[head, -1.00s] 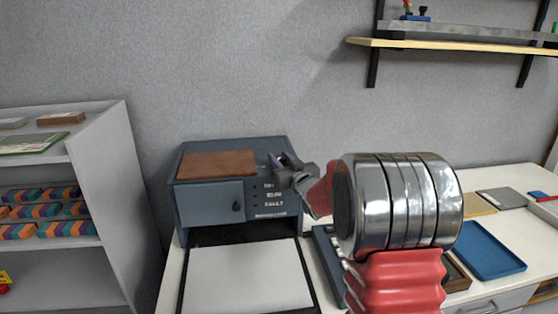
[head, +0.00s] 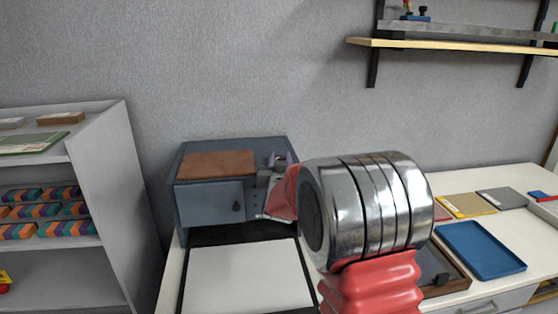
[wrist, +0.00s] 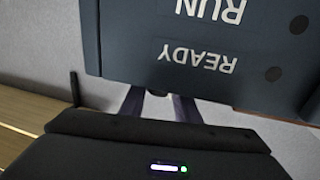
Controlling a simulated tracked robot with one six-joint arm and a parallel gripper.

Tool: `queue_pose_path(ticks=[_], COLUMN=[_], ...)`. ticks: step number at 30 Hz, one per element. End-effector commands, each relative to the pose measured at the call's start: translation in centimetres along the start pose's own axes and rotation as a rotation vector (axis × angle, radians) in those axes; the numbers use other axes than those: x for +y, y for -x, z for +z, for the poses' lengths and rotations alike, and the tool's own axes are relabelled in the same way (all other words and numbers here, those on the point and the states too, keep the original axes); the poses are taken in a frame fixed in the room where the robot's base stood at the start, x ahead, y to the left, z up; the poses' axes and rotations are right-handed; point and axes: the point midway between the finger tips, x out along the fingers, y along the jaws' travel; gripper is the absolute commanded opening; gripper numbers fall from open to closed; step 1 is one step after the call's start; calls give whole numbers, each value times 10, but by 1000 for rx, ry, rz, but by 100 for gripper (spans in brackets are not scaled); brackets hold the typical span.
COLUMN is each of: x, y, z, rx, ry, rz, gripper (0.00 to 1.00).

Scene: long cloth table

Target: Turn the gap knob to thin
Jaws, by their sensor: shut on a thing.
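The blue-grey machine (head: 212,208) stands on the table with a brown pad (head: 217,164) on its top. My gripper (head: 273,162) is at the machine's top right, its fingers over the top edge. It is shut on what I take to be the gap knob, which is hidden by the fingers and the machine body. In the wrist view the finger tips (wrist: 163,103) reach behind the machine's panel (wrist: 200,48), whose labels RUN and READY appear upside down. No thin mark or pointer can be read.
A white sheet on a dark bed (head: 246,276) lies in front of the machine. A blue tray (head: 481,252) and flat pads (head: 467,205) lie to the right. A grey shelf unit (head: 95,200) stands at left, and a wall shelf (head: 450,44) hangs above right.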

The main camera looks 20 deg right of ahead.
Motion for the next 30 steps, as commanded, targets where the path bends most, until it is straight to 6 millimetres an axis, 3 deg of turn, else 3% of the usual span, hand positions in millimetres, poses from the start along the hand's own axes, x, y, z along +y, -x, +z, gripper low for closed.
queue_pose_path(ticks=[26,27,30], x=[-2,-2,-2], y=[0,0,0], z=[-2,-2,-2], rx=[5,5,4], ry=[1,1,0], rz=[95,95,95], gripper=[7,30,37])
